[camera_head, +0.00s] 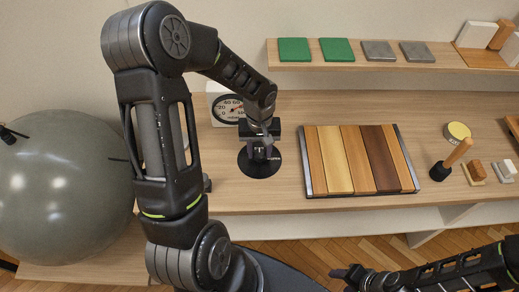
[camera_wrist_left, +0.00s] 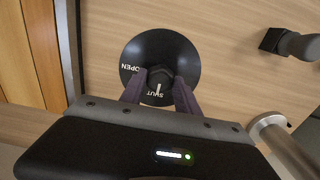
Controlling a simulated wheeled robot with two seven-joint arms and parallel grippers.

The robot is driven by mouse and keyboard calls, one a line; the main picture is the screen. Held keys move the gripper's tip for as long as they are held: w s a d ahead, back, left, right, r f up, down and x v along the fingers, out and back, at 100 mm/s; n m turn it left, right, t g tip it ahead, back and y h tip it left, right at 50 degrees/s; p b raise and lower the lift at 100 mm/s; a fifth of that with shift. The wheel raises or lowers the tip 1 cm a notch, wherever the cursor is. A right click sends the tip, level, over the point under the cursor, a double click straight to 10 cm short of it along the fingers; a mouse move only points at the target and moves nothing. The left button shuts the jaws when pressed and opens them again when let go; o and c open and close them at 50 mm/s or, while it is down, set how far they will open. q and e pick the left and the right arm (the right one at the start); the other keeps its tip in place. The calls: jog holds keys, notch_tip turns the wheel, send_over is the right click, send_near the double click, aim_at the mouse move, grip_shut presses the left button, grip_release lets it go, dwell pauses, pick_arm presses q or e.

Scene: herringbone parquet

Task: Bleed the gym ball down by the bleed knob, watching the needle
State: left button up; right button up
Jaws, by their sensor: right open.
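The bleed knob (camera_wrist_left: 160,79) is a dark hexagonal knob on a round black base (camera_head: 247,171), with OPEN and SHUT lettering; a white mark lies by SHUT. My left gripper (camera_head: 262,143) is over it, and its fingers (camera_wrist_left: 160,84) lie on either side of the knob. I cannot tell whether they touch it. The dial gauge (camera_head: 229,108) stands behind, partly covered by my arm; its needle is too small to read surely. The grey gym ball (camera_head: 65,190) sits at the left, round and full-looking. My right gripper (camera_head: 350,276) is open and empty at the bottom, away from the table.
A framed striped wooden board (camera_head: 358,160) lies right of the knob. A dark-based wooden-handled object (camera_head: 448,162), a yellow-topped round item (camera_head: 458,131) and small blocks stand further right. A shelf (camera_head: 388,58) with green and grey tiles runs behind. Bare tabletop lies in front of the board.

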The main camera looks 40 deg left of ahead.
pick_arm(q)
grip_shut()
jog(key=shift+m, duration=0.3)
jog(key=shift+m+b, duration=0.45)
jog(key=shift+m, duration=0.65)
jog(key=m, duration=0.2)
jog(key=shift+m, duration=0.4)
jog(key=m, duration=0.6)
jog(key=shift+b, duration=0.35)
jog(key=o, duration=0.5)
grip_release()
